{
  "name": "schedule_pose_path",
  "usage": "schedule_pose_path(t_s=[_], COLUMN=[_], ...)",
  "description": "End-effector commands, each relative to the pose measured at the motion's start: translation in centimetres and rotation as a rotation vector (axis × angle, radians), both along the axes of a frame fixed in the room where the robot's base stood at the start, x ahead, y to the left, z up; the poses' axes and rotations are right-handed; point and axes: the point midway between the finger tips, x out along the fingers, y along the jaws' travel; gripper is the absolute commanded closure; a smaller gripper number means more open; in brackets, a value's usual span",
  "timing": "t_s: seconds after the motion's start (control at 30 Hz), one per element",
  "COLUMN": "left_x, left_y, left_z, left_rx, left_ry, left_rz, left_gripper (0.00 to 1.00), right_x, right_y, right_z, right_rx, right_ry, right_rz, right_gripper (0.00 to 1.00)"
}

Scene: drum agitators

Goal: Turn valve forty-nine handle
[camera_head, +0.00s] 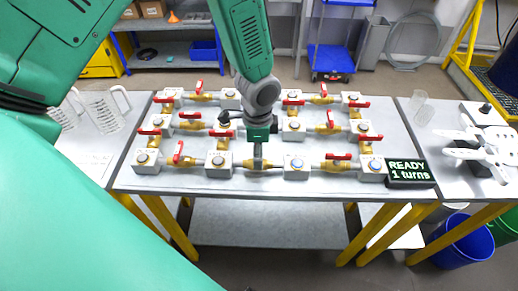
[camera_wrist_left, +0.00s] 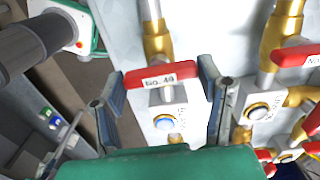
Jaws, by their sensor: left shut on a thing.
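The red handle marked No. 49 (camera_wrist_left: 162,75) sits on a brass valve in the left wrist view. Its two ends are at the fingers of my left gripper (camera_wrist_left: 160,90), one finger on each side, shut on it. A white block with a blue-topped round button (camera_wrist_left: 165,122) is just below the handle. In the head view my left gripper (camera_head: 258,158) points down at the middle of the front pipe row, and its own wrist hides handle forty-nine there. My right gripper is not seen.
Several other red-handled valves (camera_head: 338,157) stand close by on the grey table (camera_head: 260,184). A black display (camera_head: 408,171) reads "READY 1 turns".

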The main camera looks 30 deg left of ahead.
Motion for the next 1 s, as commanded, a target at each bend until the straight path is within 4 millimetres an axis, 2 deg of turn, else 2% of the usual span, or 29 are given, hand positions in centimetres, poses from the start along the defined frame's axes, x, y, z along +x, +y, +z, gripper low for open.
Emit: schedule_pose_path(t_s=[0.67, 0.7, 0.73, 0.77, 1.0], left_x=[0.21, 0.22, 0.21, 0.2, 0.11], left_y=[0.1, 0.11, 0.1, 0.1, 0.06], left_z=[0.13, 0.13, 0.13, 0.12, 0.1], left_rx=[0.001, 0.001, 0.001, 0.002, 0.0], left_ry=[-0.005, -0.005, -0.005, -0.005, -0.002], left_rz=[-0.064, -0.064, -0.064, -0.064, -0.062], left_gripper=[0.68, 0.32, 0.21, 0.17, 0.17], right_x=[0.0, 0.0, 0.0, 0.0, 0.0], right_y=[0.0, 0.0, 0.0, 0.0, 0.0], right_z=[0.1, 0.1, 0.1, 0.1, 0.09], right_rx=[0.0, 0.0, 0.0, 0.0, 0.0], right_ry=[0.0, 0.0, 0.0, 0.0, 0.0], right_rz=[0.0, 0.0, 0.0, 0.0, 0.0], right_gripper=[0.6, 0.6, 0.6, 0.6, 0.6])
